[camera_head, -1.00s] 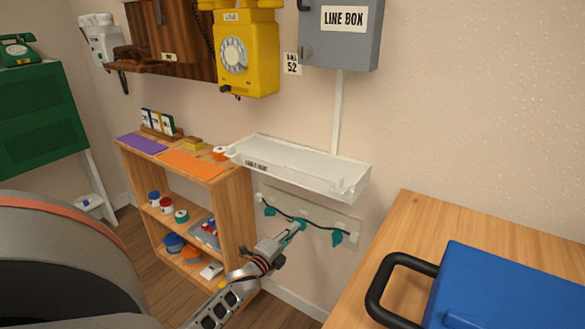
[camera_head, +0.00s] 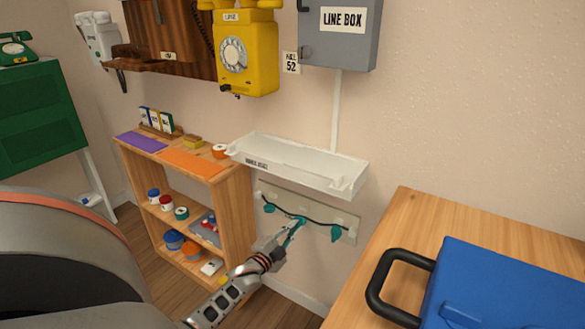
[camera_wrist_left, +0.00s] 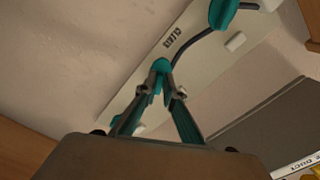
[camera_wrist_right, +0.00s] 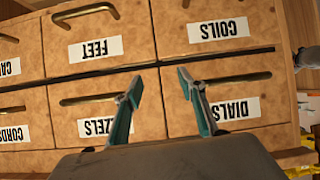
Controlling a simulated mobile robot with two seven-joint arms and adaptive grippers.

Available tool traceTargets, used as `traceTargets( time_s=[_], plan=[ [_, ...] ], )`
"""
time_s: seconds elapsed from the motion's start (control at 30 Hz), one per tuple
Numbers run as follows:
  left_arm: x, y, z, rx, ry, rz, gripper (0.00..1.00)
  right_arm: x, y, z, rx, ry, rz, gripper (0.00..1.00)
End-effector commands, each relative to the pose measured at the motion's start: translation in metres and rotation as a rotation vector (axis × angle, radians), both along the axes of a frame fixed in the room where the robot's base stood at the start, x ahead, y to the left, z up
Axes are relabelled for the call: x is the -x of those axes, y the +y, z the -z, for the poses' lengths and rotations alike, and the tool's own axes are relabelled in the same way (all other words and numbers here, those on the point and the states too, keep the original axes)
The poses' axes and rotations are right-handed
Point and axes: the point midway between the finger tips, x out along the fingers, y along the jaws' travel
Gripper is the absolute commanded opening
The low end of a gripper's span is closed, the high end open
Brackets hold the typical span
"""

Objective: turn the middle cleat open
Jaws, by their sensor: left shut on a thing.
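The teal middle cleat (camera_head: 302,220) is on a pale board (camera_head: 352,222) on the wall, between the left cleat (camera_head: 269,208) and the right cleat (camera_head: 336,234). My left gripper (camera_head: 294,231) is shut on the middle cleat, its fingers coming from below. In the left wrist view the cleat's rounded teal top (camera_wrist_left: 161,66) shows between the fingertips; the fingers hide the rest. Its exact angle is hard to tell. A dark cord (camera_head: 318,224) runs along the cleats. My right gripper (camera_wrist_right: 159,88) is open and empty before labelled drawers, outside the head view.
A white tray (camera_head: 345,187) juts from the wall just above the board. A wooden shelf (camera_head: 238,215) stands to the left. A wooden table with a blue case (camera_head: 500,290) is at the right. Drawer fronts (camera_wrist_right: 98,40) face my right gripper.

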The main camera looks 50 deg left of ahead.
Motion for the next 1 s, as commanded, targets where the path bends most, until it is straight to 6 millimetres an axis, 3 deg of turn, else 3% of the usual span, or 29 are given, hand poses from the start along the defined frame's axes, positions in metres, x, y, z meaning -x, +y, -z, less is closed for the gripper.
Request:
traceTargets(
  time_s=[0.4,0.5,0.83,1.0],
  plan=[
    [-0.002,0.001,-0.003,0.005,-0.008,0.0,0.0,-0.001,0.0,-0.003,-0.004,-0.004,0.006,0.4],
    [-0.002,0.001,-0.003,0.004,-0.007,-0.001,0.25,-0.001,0.0,-0.003,-0.005,-0.005,0.007,0.4],
    [0.0,0.0,-0.001,0.005,-0.003,0.0,0.25,-0.001,-0.001,-0.004,-0.005,-0.006,0.006,0.4],
    [0.012,-0.004,0.001,0.006,-0.002,0.0,0.25,-0.001,-0.001,-0.003,-0.004,-0.005,0.004,0.4]
  ],
)
